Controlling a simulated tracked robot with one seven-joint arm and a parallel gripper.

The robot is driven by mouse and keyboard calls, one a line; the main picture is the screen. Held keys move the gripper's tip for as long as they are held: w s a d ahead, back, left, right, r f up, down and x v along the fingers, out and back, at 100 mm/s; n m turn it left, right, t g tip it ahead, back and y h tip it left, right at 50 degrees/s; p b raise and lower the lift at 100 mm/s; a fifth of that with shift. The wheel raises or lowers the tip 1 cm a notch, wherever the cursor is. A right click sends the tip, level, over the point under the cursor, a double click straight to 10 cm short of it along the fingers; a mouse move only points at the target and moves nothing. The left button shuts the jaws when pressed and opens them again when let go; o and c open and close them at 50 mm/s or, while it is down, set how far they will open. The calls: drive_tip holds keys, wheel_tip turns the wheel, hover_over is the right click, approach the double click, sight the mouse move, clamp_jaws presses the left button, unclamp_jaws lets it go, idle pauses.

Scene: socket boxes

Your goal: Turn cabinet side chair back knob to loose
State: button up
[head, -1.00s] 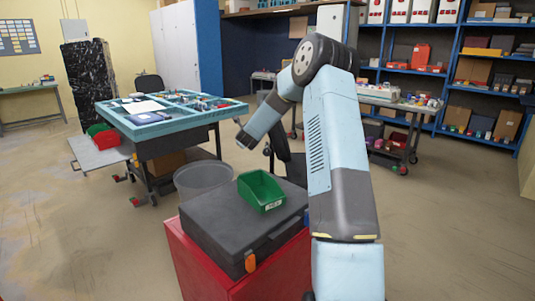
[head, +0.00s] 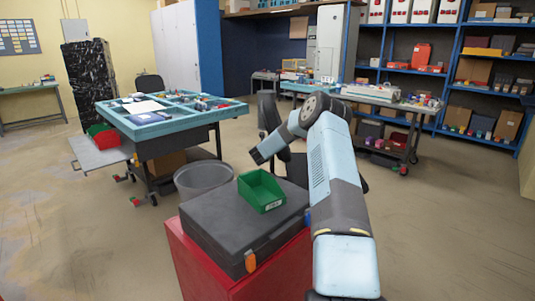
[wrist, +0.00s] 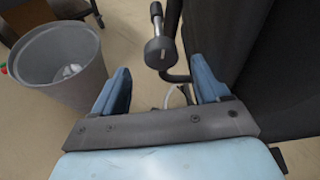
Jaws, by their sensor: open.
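In the wrist view my gripper (wrist: 160,66) is open, its two blue fingers apart with nothing held. A dark knob with a round end (wrist: 160,52) on a thin stem shows between and just beyond the fingertips in the picture; its distance from them is hard to tell. The dark chair back (wrist: 275,75) fills the right side of the wrist view, close beside the right finger. In the head view the chair (head: 268,112) stands behind my arm, partly hidden by it. My gripper's fingers are not clear there, and I cannot see the knob.
A grey bin (wrist: 60,60) stands left of my gripper; it also shows in the head view (head: 203,180). A black case (head: 225,225) with a green tray (head: 261,190) lies on a red cabinet (head: 195,262) in front. A blue worktable (head: 150,130) stands at the left.

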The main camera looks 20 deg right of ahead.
drive_tip(key=x, duration=0.7)
drive_tip(key=shift+w+d, duration=0.1)
drive_tip(key=c, duration=0.9)
drive_tip(key=shift+c, duration=0.2)
